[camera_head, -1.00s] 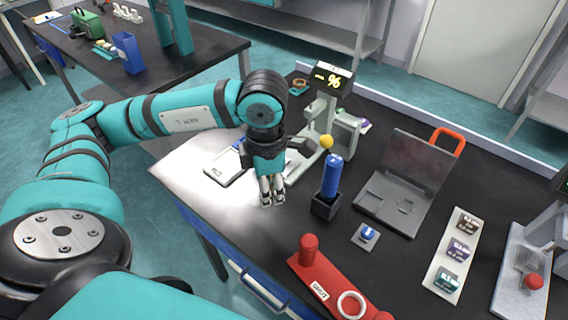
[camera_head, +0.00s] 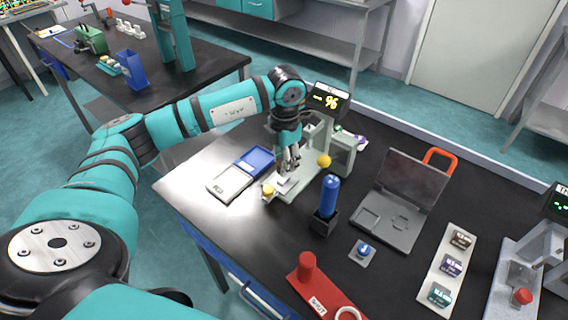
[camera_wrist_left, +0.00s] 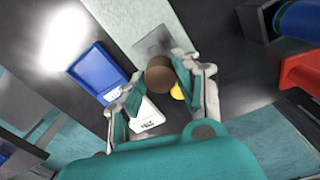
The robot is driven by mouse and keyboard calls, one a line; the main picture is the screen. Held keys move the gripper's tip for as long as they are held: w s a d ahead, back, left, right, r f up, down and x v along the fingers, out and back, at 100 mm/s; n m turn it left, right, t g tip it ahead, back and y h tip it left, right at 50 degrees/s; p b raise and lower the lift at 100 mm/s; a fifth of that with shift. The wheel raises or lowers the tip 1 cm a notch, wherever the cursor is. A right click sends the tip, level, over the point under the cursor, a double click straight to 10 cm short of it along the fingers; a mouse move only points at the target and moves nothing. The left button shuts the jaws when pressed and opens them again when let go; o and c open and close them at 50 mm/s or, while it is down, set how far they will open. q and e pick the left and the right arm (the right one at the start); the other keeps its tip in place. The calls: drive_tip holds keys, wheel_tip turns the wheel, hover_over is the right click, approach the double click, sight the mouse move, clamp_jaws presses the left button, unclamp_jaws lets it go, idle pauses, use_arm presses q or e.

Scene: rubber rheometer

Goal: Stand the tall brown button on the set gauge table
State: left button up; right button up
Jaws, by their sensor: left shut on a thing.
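The tall brown button (camera_wrist_left: 159,76) shows end-on between the fingers of my left gripper (camera_head: 289,168) in the left wrist view. The left gripper is shut on it. The set gauge (camera_head: 343,150) is the pale grey-green stand with a lit % display. Its square grey metal table (camera_wrist_left: 152,42) lies just beyond the button in the wrist view. In the head view the gripper hangs over the gauge's base, hiding most of the button. I cannot tell whether the button touches the table. My right gripper is not in view.
A yellow ball (camera_head: 324,161) stands right of my gripper and a yellow piece (camera_head: 268,191) left of it. A blue and white tray (camera_head: 231,186) lies left. A blue cylinder (camera_head: 330,194) stands in a black holder in front.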

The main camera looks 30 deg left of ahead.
use_arm(q)
drive_tip(key=shift+w+a, duration=0.1)
drive_tip(key=shift+w, duration=0.15)
wheel_tip(320, 180, down, 3)
drive_tip(key=shift+f+p, duration=0.1)
drive_tip(key=shift+p, duration=0.6)
drive_tip(key=shift+f, duration=0.15)
drive_tip(key=shift+f, duration=0.1)
drive_tip(key=shift+f, duration=0.15)
drive_tip(key=o, duration=1)
